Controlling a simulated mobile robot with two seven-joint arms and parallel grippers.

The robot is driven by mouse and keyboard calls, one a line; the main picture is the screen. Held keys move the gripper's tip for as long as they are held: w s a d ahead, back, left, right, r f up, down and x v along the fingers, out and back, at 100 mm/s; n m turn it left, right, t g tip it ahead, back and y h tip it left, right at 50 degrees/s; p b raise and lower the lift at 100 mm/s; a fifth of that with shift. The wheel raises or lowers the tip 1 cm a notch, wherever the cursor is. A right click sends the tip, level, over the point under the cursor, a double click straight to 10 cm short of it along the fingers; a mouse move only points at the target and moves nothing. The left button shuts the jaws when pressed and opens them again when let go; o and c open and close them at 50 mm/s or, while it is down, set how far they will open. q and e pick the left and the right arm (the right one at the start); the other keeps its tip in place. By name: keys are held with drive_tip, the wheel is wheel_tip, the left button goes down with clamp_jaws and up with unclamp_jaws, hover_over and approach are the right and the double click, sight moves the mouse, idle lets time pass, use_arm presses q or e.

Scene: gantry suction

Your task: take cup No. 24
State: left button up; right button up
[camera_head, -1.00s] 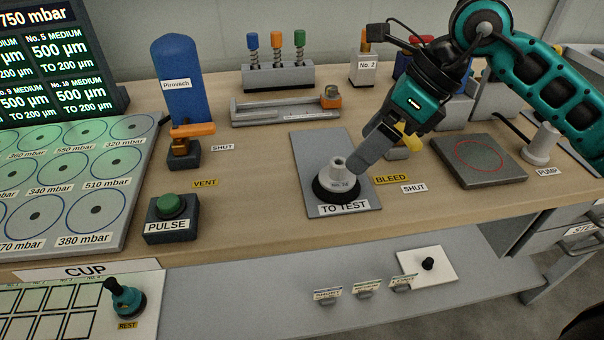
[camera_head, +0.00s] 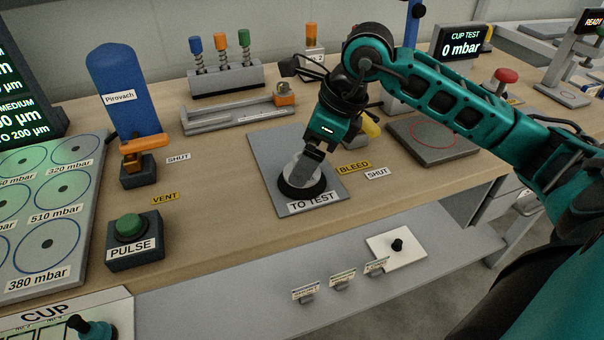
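A suction cup (camera_head: 297,183) with a grey top and a black rubber rim stands upright on the grey plate marked TO TEST (camera_head: 262,150). Its number cannot be read now. My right gripper (camera_head: 312,160) comes down from above, with its grey fingers at the top of this cup and hiding its neck. From this angle I cannot tell whether the fingers are closed on the neck. My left gripper is not in view.
The green PULSE button (camera_head: 130,228) and orange-handled valve (camera_head: 145,143) stand on the left. A blue Pirovach cylinder (camera_head: 122,90) is behind them. A grey pad with a red circle (camera_head: 433,140) lies right of the gripper.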

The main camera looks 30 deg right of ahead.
drive_tip(key=x, duration=0.4)
drive_tip(key=shift+a+f, duration=0.1)
drive_tip(key=shift+c, duration=0.5)
drive_tip(key=c, duration=0.7)
